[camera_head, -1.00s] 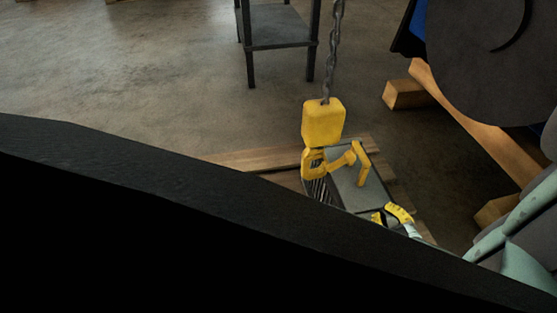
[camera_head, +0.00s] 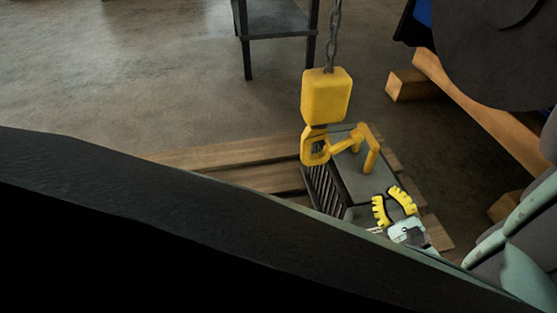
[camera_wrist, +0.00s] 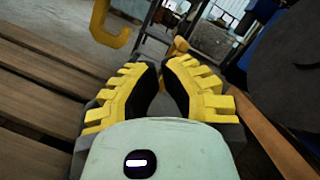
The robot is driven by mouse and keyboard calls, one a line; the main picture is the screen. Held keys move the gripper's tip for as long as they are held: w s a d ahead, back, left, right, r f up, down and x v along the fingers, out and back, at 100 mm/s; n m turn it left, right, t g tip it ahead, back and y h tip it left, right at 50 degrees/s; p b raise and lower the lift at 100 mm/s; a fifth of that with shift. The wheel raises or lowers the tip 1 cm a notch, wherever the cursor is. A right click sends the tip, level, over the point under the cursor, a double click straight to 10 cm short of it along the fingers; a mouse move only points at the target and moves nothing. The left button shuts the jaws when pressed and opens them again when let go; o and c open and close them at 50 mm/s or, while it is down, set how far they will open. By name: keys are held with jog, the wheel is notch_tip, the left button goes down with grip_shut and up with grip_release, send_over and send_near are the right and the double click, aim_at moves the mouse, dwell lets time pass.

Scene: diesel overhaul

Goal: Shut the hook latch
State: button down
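The yellow hook (camera_head: 314,147) hangs under a yellow block (camera_head: 326,96) on a chain. It meets the yellow handle (camera_head: 370,150) of a grey box; whether the handle passes through it is hard to tell. The latch is too small to make out. My gripper (camera_head: 385,193) is near the box, to the right of and below the hook in the head view, apart from it. Its yellow fingers hold nothing, with a narrow gap between the tips. In the wrist view part of the hook (camera_wrist: 112,38) is at upper left, beyond the left finger; the gripper (camera_wrist: 160,63) points past it.
The grey box (camera_head: 362,188) stands on a wooden pallet (camera_head: 245,153). A dark table (camera_head: 275,20) is behind on open floor. A large dark round part and a wooden beam (camera_head: 480,110) stand at right. My own dark body fills the lower left.

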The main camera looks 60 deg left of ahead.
jog(key=a+r+b, duration=0.2)
jog(key=a+r, duration=0.3)
jog(key=a, duration=0.5)
jog(key=shift+a+r, duration=0.15)
jog(key=shift+a, duration=0.1)
